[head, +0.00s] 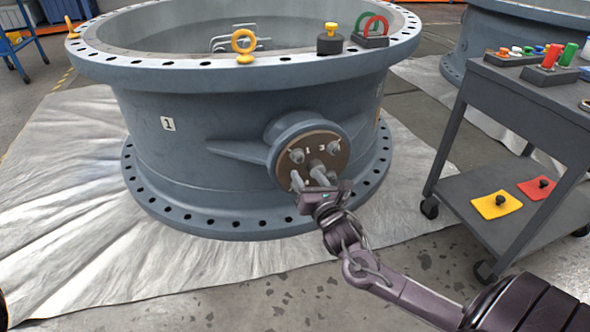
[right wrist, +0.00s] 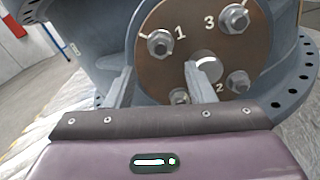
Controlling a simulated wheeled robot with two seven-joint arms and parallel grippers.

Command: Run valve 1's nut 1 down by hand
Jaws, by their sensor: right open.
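Valve 1 (head: 215,140) is a large grey ring body with a "1" label, standing on a sheet. Its round brown plate (head: 325,150) carries several nuts on studs and numbers. Nut 1 (right wrist: 160,43) is a grey hex nut on a washer beside the "1"; it also shows in the head view (head: 297,154). My right gripper (head: 308,180) is open and empty in front of the plate. In the right wrist view its fingers (right wrist: 158,68) point at the plate, with nut 1 just above and between the tips, apparently untouched. My left gripper is out of view.
A central shaft end (right wrist: 207,66) sticks out behind the right-hand finger. Nut 3 (right wrist: 235,19) and nut 2 (right wrist: 237,82) lie to the right. A grey cart (head: 525,82) with small parts stands at right.

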